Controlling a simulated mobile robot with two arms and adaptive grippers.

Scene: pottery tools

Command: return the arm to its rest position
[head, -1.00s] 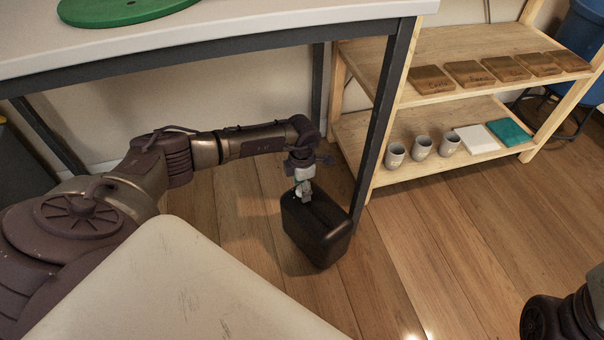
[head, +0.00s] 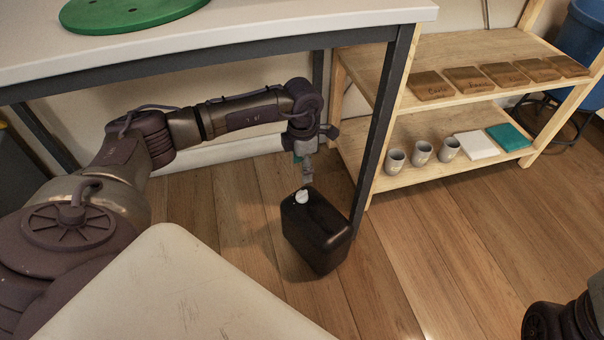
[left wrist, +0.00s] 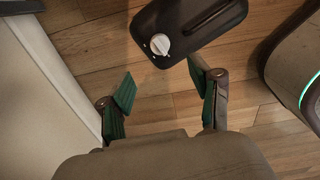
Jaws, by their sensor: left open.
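My left arm (head: 240,112) reaches out from the left, beneath the table's edge. My left gripper (head: 305,172) hangs pointing down above a black canister (head: 318,235) with a white cap (head: 301,196). The canister stands upright on the wooden floor. In the left wrist view the green-padded fingers of the gripper (left wrist: 160,93) are spread apart with nothing between them. The canister (left wrist: 190,22) and its white cap (left wrist: 160,44) lie beyond the fingertips there, apart from them. Part of my right arm (head: 565,318) shows at the lower right, its gripper out of view.
A white table (head: 260,22) with dark legs stands above the arm and holds a green disc (head: 125,10). A wooden shelf (head: 400,100) at the right holds several brown tiles, grey cups and flat white and teal pieces. The floor right of the canister is clear.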

